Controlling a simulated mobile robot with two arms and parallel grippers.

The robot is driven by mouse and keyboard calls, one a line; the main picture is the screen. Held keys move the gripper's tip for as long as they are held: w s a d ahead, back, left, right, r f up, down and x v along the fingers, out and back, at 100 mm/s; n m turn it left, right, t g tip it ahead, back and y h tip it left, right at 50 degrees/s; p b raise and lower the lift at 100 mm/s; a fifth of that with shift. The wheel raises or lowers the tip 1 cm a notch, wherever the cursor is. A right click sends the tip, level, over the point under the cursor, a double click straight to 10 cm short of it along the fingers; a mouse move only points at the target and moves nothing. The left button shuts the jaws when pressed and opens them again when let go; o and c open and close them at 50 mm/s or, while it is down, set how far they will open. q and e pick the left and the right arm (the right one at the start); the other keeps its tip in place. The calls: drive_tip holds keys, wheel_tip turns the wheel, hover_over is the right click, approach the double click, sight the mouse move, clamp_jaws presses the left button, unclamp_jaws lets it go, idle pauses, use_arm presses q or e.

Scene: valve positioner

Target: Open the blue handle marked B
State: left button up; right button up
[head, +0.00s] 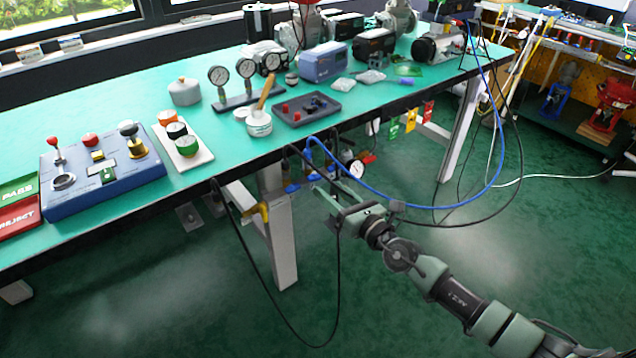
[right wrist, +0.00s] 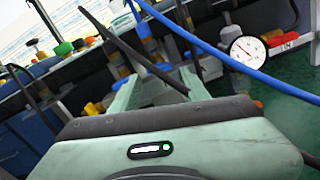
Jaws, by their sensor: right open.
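Under the front edge of the bench hangs a row of fittings with small blue handles (head: 291,187). Their letters are too small to read, so I cannot tell which is marked B. My right gripper (head: 325,188) is at this row, below the bench edge, with its fingers apart and pointing at the fittings. In the right wrist view the two pale green fingers (right wrist: 160,88) stand apart, with a dark hose crossing in front and brass and dark fittings behind. I cannot tell whether a finger touches a handle. My left gripper is not in view.
A pressure gauge (head: 357,168) and a red handle (right wrist: 283,40) are right of the gripper. A blue hose (head: 430,207) and a black cable (head: 338,270) loop near my right arm. The bench (head: 110,120) is above; the floor below is open.

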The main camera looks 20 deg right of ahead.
sight(316, 180)
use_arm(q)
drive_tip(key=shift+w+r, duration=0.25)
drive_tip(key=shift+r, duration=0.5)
use_arm(e)
drive_tip(key=shift+x, duration=2.2)
drive_tip(key=shift+a, duration=0.1)
clamp_jaws()
